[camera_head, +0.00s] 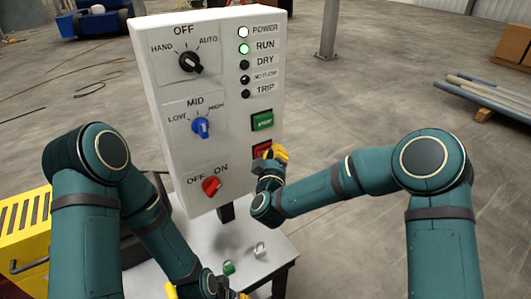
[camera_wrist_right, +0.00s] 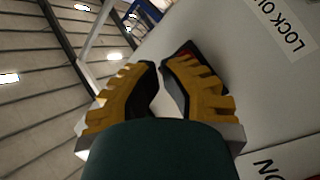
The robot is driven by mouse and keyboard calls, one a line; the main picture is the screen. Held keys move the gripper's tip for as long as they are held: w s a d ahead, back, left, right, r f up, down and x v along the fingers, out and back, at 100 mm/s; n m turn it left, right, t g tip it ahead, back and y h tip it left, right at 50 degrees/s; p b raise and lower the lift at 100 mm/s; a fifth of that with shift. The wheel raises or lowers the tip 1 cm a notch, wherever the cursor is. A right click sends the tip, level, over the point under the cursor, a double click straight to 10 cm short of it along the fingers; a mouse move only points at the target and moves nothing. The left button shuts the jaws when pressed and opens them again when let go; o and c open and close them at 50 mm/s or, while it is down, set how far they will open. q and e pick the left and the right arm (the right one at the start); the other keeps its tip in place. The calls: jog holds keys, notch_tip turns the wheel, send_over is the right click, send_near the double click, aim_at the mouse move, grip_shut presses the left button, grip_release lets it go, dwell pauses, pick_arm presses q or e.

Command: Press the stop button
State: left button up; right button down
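The red stop button (camera_head: 262,149) is on the right side of the white control panel (camera_head: 215,95), below the green START button (camera_head: 262,121). My right gripper (camera_head: 281,153) is directly in front of it and covers part of it; I cannot tell whether they touch. In the right wrist view its yellow fingers (camera_wrist_right: 161,66) look closed at the tips with nothing between them, and the dark and red edge of the stop button (camera_wrist_right: 186,52) shows just behind. My left gripper (camera_head: 207,293) is low at the frame's bottom edge, its yellow fingers apart, partly cut off.
The POWER lamp (camera_head: 243,31) is lit white and the RUN lamp (camera_head: 244,48) green. Black, blue and red knobs (camera_head: 211,186) are on the panel's left. A grey table (camera_head: 240,247) with small loose parts stands below. A yellow machine (camera_head: 25,232) is at left.

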jog(key=shift+w+a, duration=0.15)
dwell(0.6)
jog(key=shift+s+d, duration=0.6)
jog(key=shift+s, duration=0.25)
jog(key=s+d, duration=0.1)
jog(key=s, duration=0.1)
jog(key=s+d+b, duration=0.1)
jog(key=s+d, duration=0.1)
dwell(0.7)
